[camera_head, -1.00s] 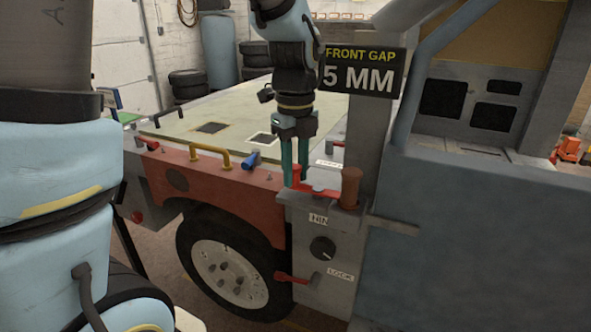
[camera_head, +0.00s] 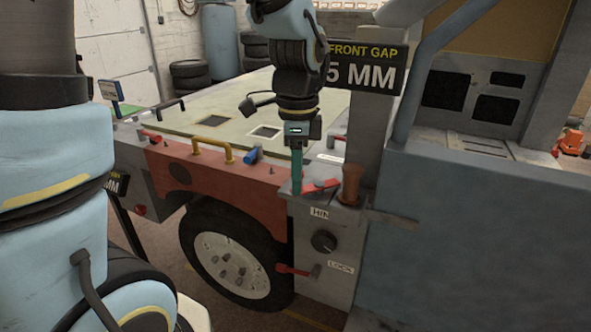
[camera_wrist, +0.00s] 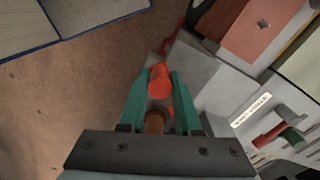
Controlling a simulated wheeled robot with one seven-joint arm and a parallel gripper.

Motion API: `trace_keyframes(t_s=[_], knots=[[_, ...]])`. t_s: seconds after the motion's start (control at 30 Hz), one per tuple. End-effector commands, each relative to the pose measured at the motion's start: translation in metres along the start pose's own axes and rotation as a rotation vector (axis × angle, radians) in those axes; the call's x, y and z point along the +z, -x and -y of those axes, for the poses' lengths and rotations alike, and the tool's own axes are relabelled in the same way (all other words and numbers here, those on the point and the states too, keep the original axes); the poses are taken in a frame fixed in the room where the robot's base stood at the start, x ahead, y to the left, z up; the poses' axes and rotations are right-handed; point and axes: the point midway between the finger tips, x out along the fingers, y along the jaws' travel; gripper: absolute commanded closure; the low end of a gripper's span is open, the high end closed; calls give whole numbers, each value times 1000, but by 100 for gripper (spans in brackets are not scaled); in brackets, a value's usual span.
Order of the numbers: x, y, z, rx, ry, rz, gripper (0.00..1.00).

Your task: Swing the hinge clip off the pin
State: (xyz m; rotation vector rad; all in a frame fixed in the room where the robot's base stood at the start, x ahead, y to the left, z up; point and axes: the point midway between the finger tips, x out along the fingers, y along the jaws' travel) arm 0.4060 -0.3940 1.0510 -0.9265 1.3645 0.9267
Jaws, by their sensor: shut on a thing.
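The red hinge clip (camera_head: 321,186) lies on top of the grey corner block, its right end close to the brown upright post (camera_head: 350,185), which I take for the pin. I cannot tell whether the clip still touches the post. My gripper (camera_head: 296,190) points down, shut on the clip's left end; its fingers show edge-on here. In the wrist view the two teal fingers (camera_wrist: 161,95) flank the clip's red rounded end (camera_wrist: 159,78). A brown round top (camera_wrist: 155,122) shows between the fingers, nearer the wrist. The fingertips partly hide the clip.
A red lever (camera_head: 293,270) and a black knob (camera_head: 323,241) sit on the block's front face. A yellow handle (camera_head: 212,152) and a blue piece (camera_head: 253,156) stand left. The gap sign (camera_head: 362,70) and a grey post rise close right of my wrist.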

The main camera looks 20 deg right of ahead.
Motion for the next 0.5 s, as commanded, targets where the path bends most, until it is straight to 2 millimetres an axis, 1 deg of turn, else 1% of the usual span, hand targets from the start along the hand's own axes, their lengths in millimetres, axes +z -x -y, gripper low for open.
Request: trace_keyframes(t_s=[0.2,0.5], knots=[[-6,1,-8,-1,199,0,100],[-13,1,-16,-1,421,-1,100]])
